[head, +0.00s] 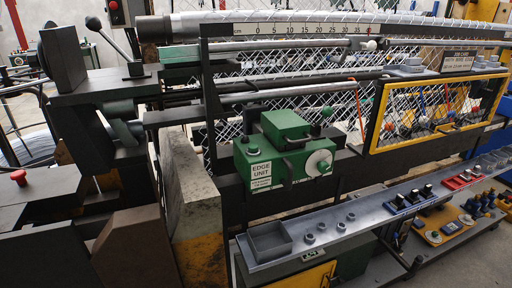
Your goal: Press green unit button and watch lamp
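The green unit (285,150), labelled "EDGE UNIT", is mounted on the dark frame near the middle of the head view. A small round green spot (253,150) shows on its front above the label; I cannot tell whether it is the button or a lamp. A green ball knob (327,112) stands at its upper right. I cannot make out a lit lamp. Neither gripper is in view, and nothing of mine visibly touches the unit.
Chain-link mesh (335,80) runs behind the unit, below a numbered scale (310,28). A yellow-framed guard (435,110) is at right. A grey shelf (360,215) with tray and parts runs below. A red mushroom button (18,177) is at far left. A tapered block (190,205) stands left of the unit.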

